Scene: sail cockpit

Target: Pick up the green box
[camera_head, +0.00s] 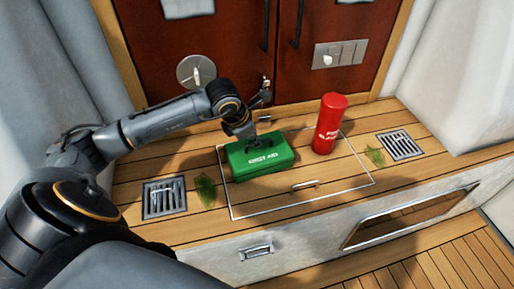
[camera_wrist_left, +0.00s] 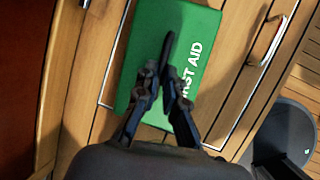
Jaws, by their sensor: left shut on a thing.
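The green box (camera_head: 258,158), a first aid case with white lettering, sits on the wooden deck inside a white-outlined hatch. My left gripper (camera_head: 255,137) reaches down to its top and is shut on it, seemingly at the dark handle. In the left wrist view the green box (camera_wrist_left: 206,52) lies under the fingers of my left gripper (camera_wrist_left: 163,82), which close in around a dark strip at its middle. The exact contact is partly hidden. I cannot tell any gap between box and deck. My right gripper is not in view.
A red cylinder (camera_head: 329,124) stands upright right of the box. Grates lie at left (camera_head: 164,197) and right (camera_head: 400,145), with green leaf-like pieces (camera_head: 205,190) nearby. A hatch handle (camera_head: 305,185) lies in front. Dark red doors (camera_head: 236,50) rise behind.

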